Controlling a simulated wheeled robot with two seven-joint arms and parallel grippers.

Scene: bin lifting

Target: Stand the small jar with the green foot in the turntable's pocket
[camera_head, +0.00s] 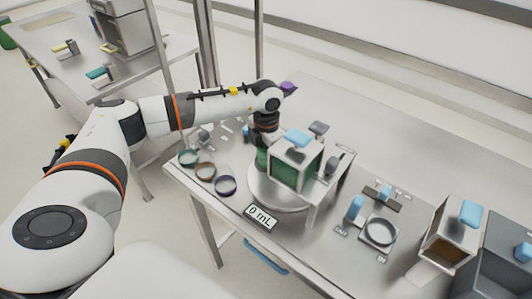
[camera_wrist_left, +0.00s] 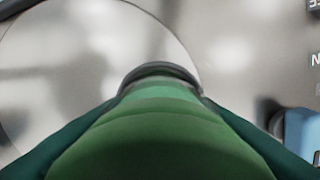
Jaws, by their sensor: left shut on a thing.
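My left gripper (camera_head: 263,152) is at the left side of the turntable, over its rear left part, beside a box with a green front. It is shut on the small jar (camera_wrist_left: 160,125), which looks green and fills the lower middle of the left wrist view. In the head view the jar is mostly hidden by the gripper and arm. The turntable (camera_head: 262,195) is a pale grey disc, also showing in the left wrist view (camera_wrist_left: 60,60). A dark curved rim (camera_wrist_left: 160,68) lies at the jar's far end; I cannot tell whether it is the pocket. My right gripper is out of view.
The green-fronted box (camera_head: 295,170) stands over the turntable. A "0 mL" display (camera_head: 260,217) is in front. A round pad (camera_head: 380,232) and bins (camera_head: 452,240) stand right. The table's back is clear.

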